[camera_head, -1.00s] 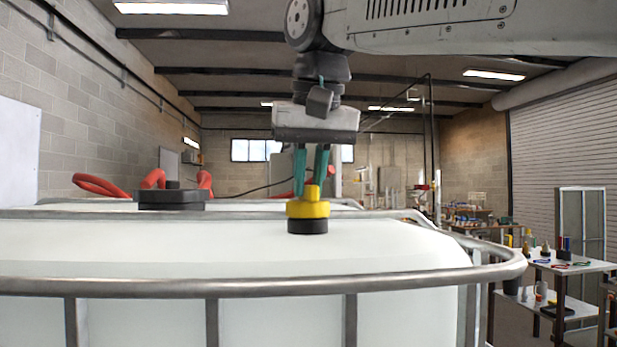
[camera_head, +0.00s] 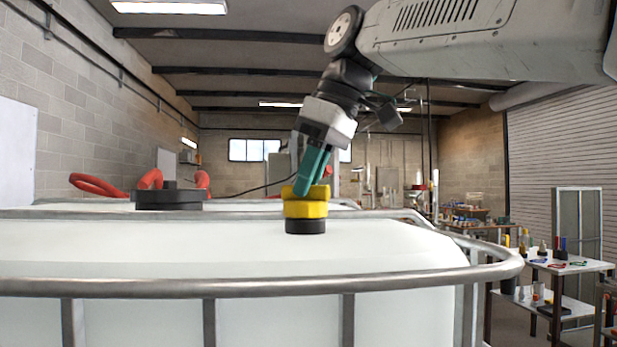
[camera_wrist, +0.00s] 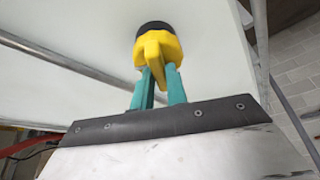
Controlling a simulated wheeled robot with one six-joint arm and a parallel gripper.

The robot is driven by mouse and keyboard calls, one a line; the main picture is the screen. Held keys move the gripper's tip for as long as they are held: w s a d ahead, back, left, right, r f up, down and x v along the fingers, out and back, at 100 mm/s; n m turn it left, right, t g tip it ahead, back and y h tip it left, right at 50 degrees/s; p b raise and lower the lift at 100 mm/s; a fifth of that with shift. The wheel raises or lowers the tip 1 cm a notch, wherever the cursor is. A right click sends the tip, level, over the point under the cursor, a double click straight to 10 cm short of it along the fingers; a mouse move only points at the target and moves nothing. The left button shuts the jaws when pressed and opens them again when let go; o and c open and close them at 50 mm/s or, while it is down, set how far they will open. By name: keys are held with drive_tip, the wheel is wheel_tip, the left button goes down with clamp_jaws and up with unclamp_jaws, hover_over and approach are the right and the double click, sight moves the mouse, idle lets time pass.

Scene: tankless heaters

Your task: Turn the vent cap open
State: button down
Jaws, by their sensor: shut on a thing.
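The yellow vent cap (camera_head: 306,208) sits on a black base (camera_head: 306,227) on top of the white tank (camera_head: 250,245). It also shows in the wrist view (camera_wrist: 158,50), with a raised grip bar across it. My gripper (camera_head: 308,188) comes down on the cap from above, tilted, with its teal fingers at the cap's top. In the wrist view its fingertips (camera_wrist: 160,76) are on either side of the grip bar and shut on it. The fingers partly hide the bar in the head view.
A metal rail (camera_head: 260,288) runs around the front and right of the tank top. A larger black lid (camera_head: 169,198) and red hoses (camera_head: 98,185) are behind at the left. A workbench (camera_head: 560,265) with tools stands at the right.

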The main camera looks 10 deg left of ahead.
drive_tip(key=n+g, duration=0.1)
drive_tip(key=n, duration=0.2)
drive_tip(key=n+g, duration=0.1)
drive_tip(key=n, duration=0.1)
drive_tip(key=shift+w+n, duration=0.15)
drive_tip(key=shift+n, duration=0.25)
idle(0.4)
drive_tip(key=c, duration=1.4)
unclamp_jaws()
drive_tip(key=shift+r, duration=0.1)
drive_tip(key=shift+w+d+r, duration=0.1)
drive_tip(key=shift+d+r, duration=0.05)
drive_tip(key=shift+r, duration=0.1)
drive_tip(key=v, duration=0.2)
drive_tip(key=shift+w+d+r, duration=0.1)
drive_tip(key=shift+d+r, duration=0.05)
drive_tip(key=shift+r, duration=0.1)
drive_tip(key=w+d, duration=0.3)
drive_tip(key=d, duration=0.8)
drive_tip(key=shift+d, duration=0.25)
drive_tip(key=shift+s+d+f, duration=0.1)
drive_tip(key=shift+f, duration=0.05)
